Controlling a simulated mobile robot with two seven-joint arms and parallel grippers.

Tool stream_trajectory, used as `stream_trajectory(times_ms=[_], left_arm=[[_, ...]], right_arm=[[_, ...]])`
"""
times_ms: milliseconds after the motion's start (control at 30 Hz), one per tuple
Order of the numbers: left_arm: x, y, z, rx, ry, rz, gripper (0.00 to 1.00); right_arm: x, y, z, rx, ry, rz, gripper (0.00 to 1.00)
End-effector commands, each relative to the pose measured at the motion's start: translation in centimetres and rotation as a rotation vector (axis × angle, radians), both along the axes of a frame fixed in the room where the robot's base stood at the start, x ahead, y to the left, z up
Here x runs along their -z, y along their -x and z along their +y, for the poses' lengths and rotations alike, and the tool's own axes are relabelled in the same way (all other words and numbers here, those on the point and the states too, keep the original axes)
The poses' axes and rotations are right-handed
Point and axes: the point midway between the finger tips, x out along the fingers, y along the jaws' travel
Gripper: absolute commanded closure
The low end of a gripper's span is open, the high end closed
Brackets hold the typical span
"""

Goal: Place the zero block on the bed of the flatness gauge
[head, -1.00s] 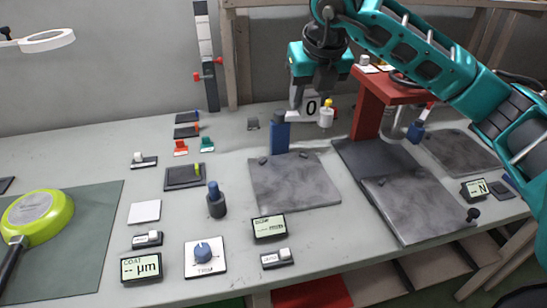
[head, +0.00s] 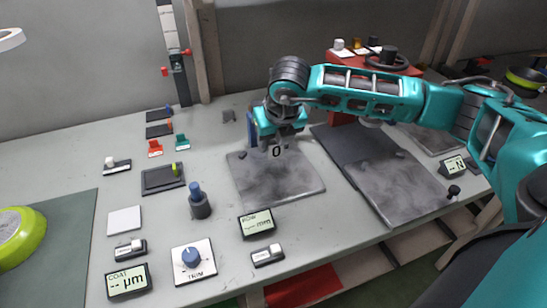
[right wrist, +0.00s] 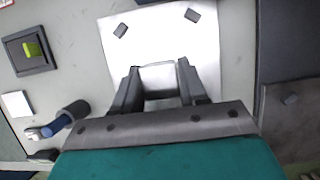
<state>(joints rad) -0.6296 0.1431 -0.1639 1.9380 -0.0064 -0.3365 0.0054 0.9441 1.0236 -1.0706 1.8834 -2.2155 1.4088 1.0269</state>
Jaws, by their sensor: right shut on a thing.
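The zero block (head: 277,152) is a small pale block marked with a black 0. My right gripper (head: 277,141) is shut on it, and the block shows between the fingers in the right wrist view (right wrist: 162,78). In the head view it appears over the back part of the grey mottled bed (head: 282,188) of the flatness gauge. I cannot tell whether the block touches the bed. The bed, with two small dark pads, fills the upper middle of the right wrist view (right wrist: 185,45). The gauge's blue column (head: 252,128) is mostly hidden behind my right arm. My left gripper is not in view.
A display marked mm (head: 257,223) and a trim knob (head: 192,257) stand at the front. A blue-topped cylinder (head: 199,203) is left of the bed. Another mottled plate (head: 400,188) lies to the right. A red stand (head: 343,62) is behind my arm.

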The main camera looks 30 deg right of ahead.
Motion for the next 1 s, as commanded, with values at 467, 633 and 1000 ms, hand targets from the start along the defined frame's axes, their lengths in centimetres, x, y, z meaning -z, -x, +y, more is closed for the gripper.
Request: stream_trajectory(times_ms=[467,633,1000], left_arm=[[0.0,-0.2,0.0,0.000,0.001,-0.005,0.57],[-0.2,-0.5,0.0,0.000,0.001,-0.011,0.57],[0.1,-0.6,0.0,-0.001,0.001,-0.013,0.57]], right_arm=[[5.1,-0.1,0.0,0.001,0.000,-0.004,1.00],[5.2,-0.1,0.0,0.000,-0.001,-0.005,1.00],[5.6,0.0,0.0,0.000,-0.001,-0.001,0.46]])
